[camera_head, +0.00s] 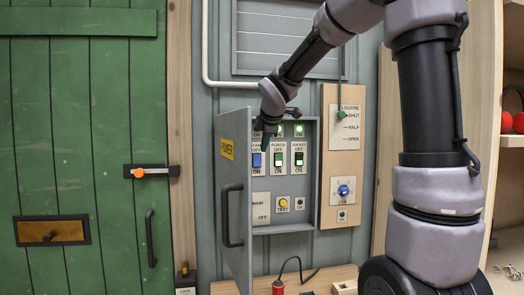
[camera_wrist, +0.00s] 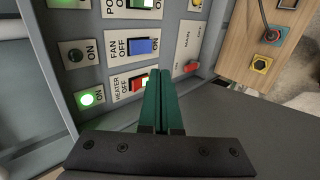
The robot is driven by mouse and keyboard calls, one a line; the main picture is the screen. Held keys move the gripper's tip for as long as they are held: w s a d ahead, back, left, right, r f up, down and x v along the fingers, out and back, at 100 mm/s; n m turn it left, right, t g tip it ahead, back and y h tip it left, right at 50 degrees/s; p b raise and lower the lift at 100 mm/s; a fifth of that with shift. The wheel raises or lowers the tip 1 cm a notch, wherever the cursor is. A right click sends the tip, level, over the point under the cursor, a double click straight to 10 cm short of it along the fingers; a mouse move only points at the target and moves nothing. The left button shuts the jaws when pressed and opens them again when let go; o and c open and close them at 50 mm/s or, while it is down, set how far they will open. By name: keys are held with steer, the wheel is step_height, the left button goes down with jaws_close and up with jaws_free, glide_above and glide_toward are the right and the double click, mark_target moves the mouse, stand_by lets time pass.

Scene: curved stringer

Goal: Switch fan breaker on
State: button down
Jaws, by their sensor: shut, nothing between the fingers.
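The fan breaker is a blue rocker (camera_head: 257,160) on a white plate marked FAN, OFF and ON, inside the open grey power box. In the wrist view the blue rocker (camera_wrist: 143,46) lies beyond and left of my fingertips. The round lamp (camera_wrist: 76,54) in line with it looks dark. My gripper (camera_wrist: 162,75) has its green fingers shut together and empty. The tips overlap the edge of the heater plate in that view; contact cannot be told. In the head view my gripper (camera_head: 264,146) is in front of the fan column and hides its upper part.
The heater's red rocker (camera_wrist: 137,83) is close beside my fingers, with a lit green lamp (camera_wrist: 89,99). A red main handle (camera_wrist: 192,67) is nearby. Porch (camera_head: 278,159) and socket (camera_head: 299,159) breakers adjoin the fan. The open box door (camera_head: 234,200) stands at left.

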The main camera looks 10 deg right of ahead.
mark_target(257, 160)
steer(key=x, duration=0.7)
steer(key=w+r+x, duration=0.1)
steer(key=x, duration=0.3)
steer(key=shift+r, duration=0.1)
steer(key=shift+w, duration=0.6)
steer(key=shift+w, duration=0.15)
steer(key=shift+w+r, duration=0.1)
steer(key=shift+r, duration=0.7)
